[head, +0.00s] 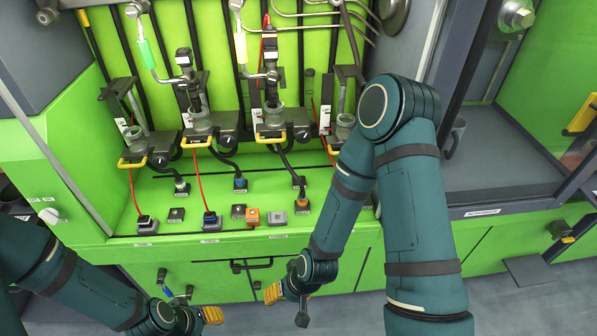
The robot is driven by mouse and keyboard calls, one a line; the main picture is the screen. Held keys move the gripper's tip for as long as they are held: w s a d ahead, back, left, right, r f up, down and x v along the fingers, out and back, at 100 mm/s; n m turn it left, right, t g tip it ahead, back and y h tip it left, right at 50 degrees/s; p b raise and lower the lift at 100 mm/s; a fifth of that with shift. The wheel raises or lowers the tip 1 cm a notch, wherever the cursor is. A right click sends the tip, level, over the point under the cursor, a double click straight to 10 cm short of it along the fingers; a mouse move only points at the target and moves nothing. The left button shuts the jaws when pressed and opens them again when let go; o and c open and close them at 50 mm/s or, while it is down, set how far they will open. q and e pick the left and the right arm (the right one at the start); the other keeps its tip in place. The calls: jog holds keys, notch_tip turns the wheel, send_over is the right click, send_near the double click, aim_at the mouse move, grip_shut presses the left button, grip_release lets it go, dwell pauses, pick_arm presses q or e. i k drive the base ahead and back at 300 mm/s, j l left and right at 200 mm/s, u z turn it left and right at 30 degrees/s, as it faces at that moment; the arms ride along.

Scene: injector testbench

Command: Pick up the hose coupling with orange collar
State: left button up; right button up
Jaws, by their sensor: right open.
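The hose coupling with the orange collar (302,204) stands on the green bench deck, right of centre, at the lower end of a black hose. My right gripper (287,304) is open and empty. In the picture it is below the coupling, in front of the bench's front face and apart from the coupling. My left gripper (190,300) is at the lower left, in front of the bench doors, with a yellow finger pad showing. Whether it is open or shut is unclear.
A coupling with a blue collar (240,184) and a grey one (181,188) stand left of the orange one. An orange block (252,216) and a grey block (277,218) sit near the deck's front edge. Injector holders (271,130) with yellow handles overhang the deck behind.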

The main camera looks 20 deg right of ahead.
aim_at(302, 199)
jog(key=k+l+z, duration=0.55)
jog(key=k+l, duration=0.25)
